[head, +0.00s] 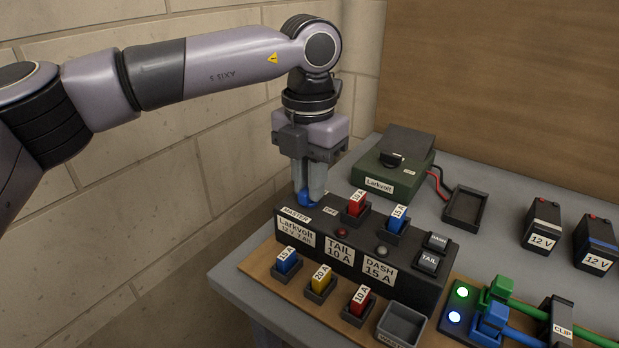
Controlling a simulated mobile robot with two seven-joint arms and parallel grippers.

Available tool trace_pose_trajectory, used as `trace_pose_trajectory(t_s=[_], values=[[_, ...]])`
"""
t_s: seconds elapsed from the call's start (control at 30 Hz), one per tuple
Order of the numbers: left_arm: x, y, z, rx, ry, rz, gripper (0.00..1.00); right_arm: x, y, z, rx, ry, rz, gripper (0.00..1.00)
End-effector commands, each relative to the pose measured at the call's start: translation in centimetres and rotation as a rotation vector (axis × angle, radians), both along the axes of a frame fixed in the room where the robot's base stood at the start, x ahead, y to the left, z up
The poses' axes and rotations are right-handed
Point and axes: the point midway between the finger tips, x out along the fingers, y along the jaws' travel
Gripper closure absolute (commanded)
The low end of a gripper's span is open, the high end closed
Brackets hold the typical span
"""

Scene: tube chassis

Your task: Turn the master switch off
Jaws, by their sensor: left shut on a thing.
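The master switch (305,197) shows as a blue knob at the left end of the black Larkvolt fuse box (363,250), behind the MASTER label. My left gripper (309,192) points straight down over the box, and its fingers are shut on the blue knob. The fingers hide part of the knob, so I cannot tell which way it is turned. An OFF label seems to sit just right of the knob. My right gripper is not in view.
A red fuse (356,202) and a blue fuse (397,217) stand in the box. Spare fuses, including a yellow one (321,278), stand in front.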

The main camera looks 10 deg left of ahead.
Motion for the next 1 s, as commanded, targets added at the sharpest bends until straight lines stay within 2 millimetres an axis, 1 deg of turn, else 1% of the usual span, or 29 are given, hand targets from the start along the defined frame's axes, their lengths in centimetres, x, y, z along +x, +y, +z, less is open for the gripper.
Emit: trace_pose_trajectory(t_s=[0.17,0.37,1.0], values=[[0.0,0.0,0.0,0.0,0.002,-0.044,1.0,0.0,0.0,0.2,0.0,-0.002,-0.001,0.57],[0.0,0.0,0.1,0.0,0.003,-0.163,1.0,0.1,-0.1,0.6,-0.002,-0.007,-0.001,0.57],[0.0,0.0,0.1,0.0,0.003,-0.759,1.0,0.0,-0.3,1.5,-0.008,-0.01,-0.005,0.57]])
